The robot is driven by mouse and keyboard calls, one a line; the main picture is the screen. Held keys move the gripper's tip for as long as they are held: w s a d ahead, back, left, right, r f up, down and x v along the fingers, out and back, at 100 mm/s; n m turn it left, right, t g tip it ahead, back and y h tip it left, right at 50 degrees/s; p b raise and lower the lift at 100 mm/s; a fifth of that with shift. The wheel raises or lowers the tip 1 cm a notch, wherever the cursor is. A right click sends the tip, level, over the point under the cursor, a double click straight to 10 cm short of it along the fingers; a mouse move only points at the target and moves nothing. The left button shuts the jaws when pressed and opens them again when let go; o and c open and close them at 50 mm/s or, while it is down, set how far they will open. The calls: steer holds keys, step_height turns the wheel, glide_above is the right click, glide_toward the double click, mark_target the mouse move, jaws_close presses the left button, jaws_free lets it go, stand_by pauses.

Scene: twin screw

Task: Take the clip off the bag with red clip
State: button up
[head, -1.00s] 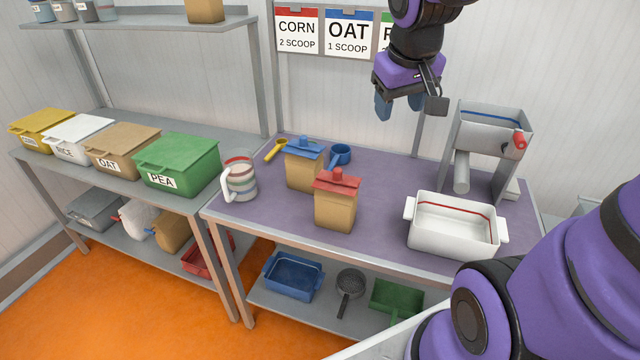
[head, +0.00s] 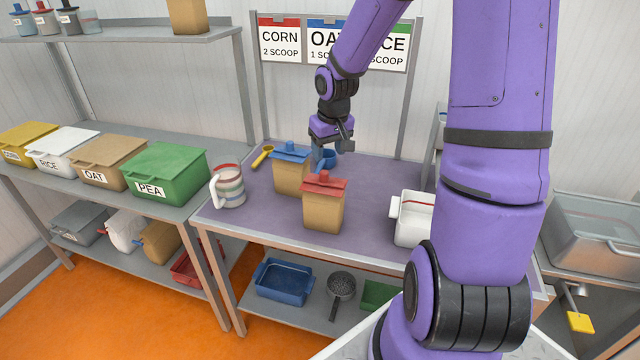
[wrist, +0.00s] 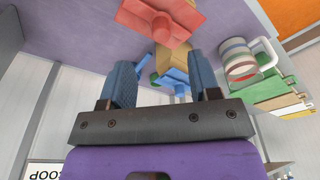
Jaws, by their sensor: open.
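The bag with the red clip (head: 323,211) stands upright on the purple table top. Its red clip (head: 325,184) sits across the top of the bag, with a knob on it. In the wrist view the red clip (wrist: 163,20) is beyond the fingertips, at the top of the picture. My gripper (head: 325,158) is above and behind the bags in the head view, apart from the red clip. It also shows in the wrist view (wrist: 165,82), its two blue fingers apart with nothing held between them.
A bag with a blue clip (head: 291,176) stands just behind and left of the red-clipped one. A blue scoop (head: 328,158), a yellow scoop (head: 263,155) and a striped jug (head: 230,187) are nearby.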

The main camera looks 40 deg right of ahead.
mark_target(324, 172)
steer(key=f, duration=0.4)
steer(key=shift+w+f, duration=0.1)
steer(key=shift+w, duration=0.25)
steer(key=shift+w+d+f, duration=0.1)
steer(key=shift+w+f, duration=0.15)
steer(key=shift+f, duration=0.55)
steer(key=shift+w+f, duration=0.3)
steer(key=shift+f, duration=0.5)
steer(key=shift+w+d+f, duration=0.1)
steer(key=shift+w+f, duration=0.15)
steer(key=shift+f, duration=0.55)
steer(key=shift+c, duration=0.5)
steer(key=c, duration=0.9)
